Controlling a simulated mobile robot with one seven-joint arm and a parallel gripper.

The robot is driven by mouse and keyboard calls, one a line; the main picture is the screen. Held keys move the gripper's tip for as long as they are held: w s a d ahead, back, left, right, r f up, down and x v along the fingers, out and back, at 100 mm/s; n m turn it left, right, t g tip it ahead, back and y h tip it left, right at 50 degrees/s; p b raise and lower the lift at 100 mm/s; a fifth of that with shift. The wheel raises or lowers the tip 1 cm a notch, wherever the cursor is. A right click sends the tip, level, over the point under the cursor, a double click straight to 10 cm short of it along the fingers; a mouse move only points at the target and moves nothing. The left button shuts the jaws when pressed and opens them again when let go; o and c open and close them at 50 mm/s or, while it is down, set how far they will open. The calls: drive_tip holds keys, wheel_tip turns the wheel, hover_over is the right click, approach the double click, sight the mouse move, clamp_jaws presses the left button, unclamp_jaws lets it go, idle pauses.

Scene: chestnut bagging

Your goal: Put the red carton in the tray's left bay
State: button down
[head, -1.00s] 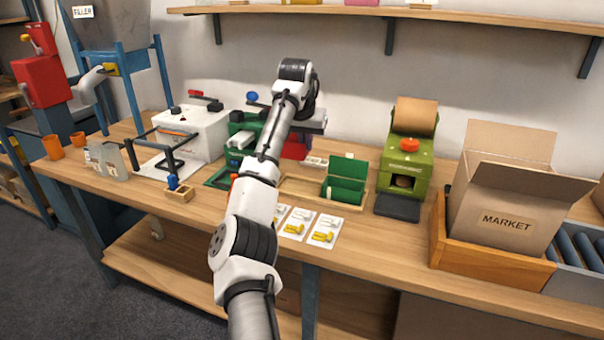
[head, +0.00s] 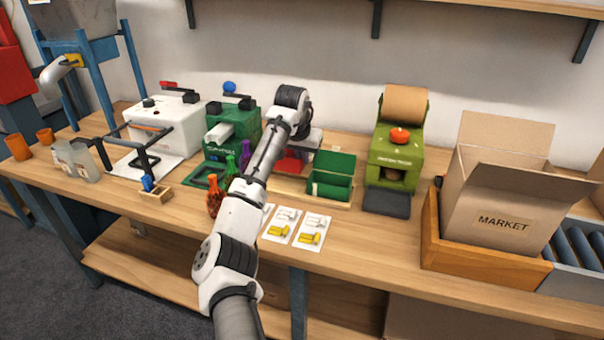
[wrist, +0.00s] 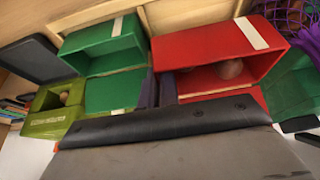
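The red carton (wrist: 262,36) is open with a brown chestnut (wrist: 229,69) inside in the wrist view. My gripper (wrist: 157,90) has its two dark fingers close together at the carton's side wall next to the green carton and appears shut on it. In the head view the red carton (head: 289,164) shows partly behind my arm, over the rear left of the wooden tray (head: 322,202). The green carton (head: 330,186) sits open in the tray's right bay. Whether the red carton touches the tray floor is hidden.
A green paper machine (head: 394,152) with a dark pad (head: 387,202) stands right of the tray. Colored mesh items, including an orange one (head: 214,197), stand left. Cards (head: 311,232) lie in front. A MARKET box (head: 497,205) is at right.

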sight(302, 170)
drive_tip(key=shift+f+p, duration=0.35)
drive_tip(key=shift+f, duration=2.8)
drive_tip(key=c, duration=1.6)
unclamp_jaws()
drive_tip(key=shift+f, duration=0.15)
drive_tip(key=shift+c, duration=0.2)
drive_tip(key=b+v, duration=0.1)
drive_tip(key=v, duration=1.1)
drive_tip(key=shift+w+b, duration=0.1)
drive_tip(key=shift+b, duration=0.25)
